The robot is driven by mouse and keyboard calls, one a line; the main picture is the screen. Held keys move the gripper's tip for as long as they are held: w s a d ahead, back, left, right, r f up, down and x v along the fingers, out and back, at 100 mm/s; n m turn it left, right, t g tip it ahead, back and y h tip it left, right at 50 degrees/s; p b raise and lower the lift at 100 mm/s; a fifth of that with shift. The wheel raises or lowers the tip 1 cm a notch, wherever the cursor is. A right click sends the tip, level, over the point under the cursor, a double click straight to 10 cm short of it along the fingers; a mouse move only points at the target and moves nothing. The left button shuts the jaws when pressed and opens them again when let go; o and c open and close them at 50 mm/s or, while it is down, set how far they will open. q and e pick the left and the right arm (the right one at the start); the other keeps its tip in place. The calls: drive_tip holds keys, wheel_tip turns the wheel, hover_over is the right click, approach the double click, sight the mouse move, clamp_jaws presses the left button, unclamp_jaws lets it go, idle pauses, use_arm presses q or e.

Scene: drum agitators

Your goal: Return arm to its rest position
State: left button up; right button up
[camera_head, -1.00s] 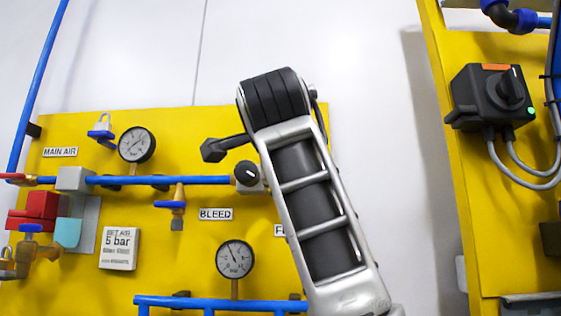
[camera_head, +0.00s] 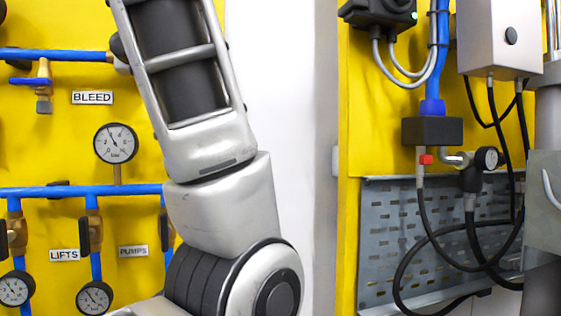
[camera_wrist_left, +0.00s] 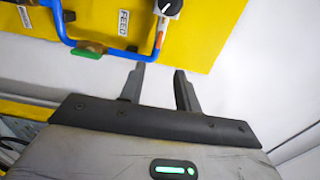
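My left gripper (camera_wrist_left: 160,88) shows in the left wrist view. Its two dark fingers stand apart with nothing between them, so it is open and empty. Behind the fingers are a white wall and the lower edge of a yellow panel (camera_wrist_left: 208,30). In the head view a silver and black arm of mine (camera_head: 222,200) stands in front of the yellow panel (camera_head: 50,150) and white wall, hiding part of the panel's right side. Neither gripper shows in the head view. My right gripper is not in view.
The left panel carries blue pipes (camera_head: 80,190), gauges (camera_head: 116,143) and valves. A second panel at right carries a grey box (camera_head: 500,40), a perforated metal plate (camera_head: 400,240) and looping black hoses. In the wrist view, a blue pipe with a green valve handle (camera_wrist_left: 86,53) lies near the fingers.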

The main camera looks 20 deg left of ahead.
use_arm(q)
drive_tip(key=w+a+f+m+g+y, duration=0.2)
drive_tip(key=w+a+f+g+y, duration=0.1)
drive_tip(key=a+f+g+y, duration=0.4)
drive_tip(key=w+a+f+m+g+y, duration=0.2)
drive_tip(key=f+y, duration=0.3)
drive_tip(key=f, duration=0.4)
drive_tip(key=w+d+f+n+t+h+p, duration=0.1)
drive_tip(key=d+f+n+t+h, duration=0.6)
drive_tip(key=f, duration=0.4)
drive_tip(key=w+d+f+n+t+h, duration=0.1)
drive_tip(key=d+f+n+t+h, duration=0.3)
drive_tip(key=f+n+h, duration=0.55)
drive_tip(key=w+d+f+n+t+h+p, duration=0.1)
drive_tip(key=d+f+n+t+h, duration=0.6)
drive_tip(key=f, duration=0.4)
drive_tip(key=s+d+f+m+g, duration=0.1)
drive_tip(key=s+f+m+g, duration=0.4)
drive_tip(key=s+f, duration=0.4)
drive_tip(key=s+d+f+m+g+h, duration=0.1)
drive_tip(key=s+f+m+g, duration=0.4)
drive_tip(key=f, duration=1.2)
drive_tip(key=s+g, duration=0.3)
drive_tip(key=s, duration=0.1)
drive_tip(key=shift+d+f+g, duration=0.25)
drive_tip(key=shift+g, duration=0.05)
